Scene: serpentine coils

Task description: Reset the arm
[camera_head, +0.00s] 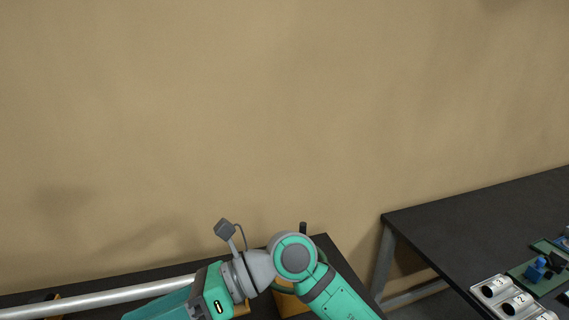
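My green and grey arm rises from the bottom edge, bends at a round joint, and runs down to the left. A small grey box on a stalk with a cable stands up from it. A green housing with a small port lies at the arm's left end, perhaps the body of my gripper, cut off by the bottom edge. No fingertips show, so I cannot tell whether it is open, shut or holding anything.
A silver pipe (100,297) runs in from the left, close to the green housing. A dark table (325,246) lies behind my arm. Another dark table (465,217) at right holds numbered silver holders (513,301) and a green board with blue parts (536,270). A bare tan wall (250,120) is behind.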

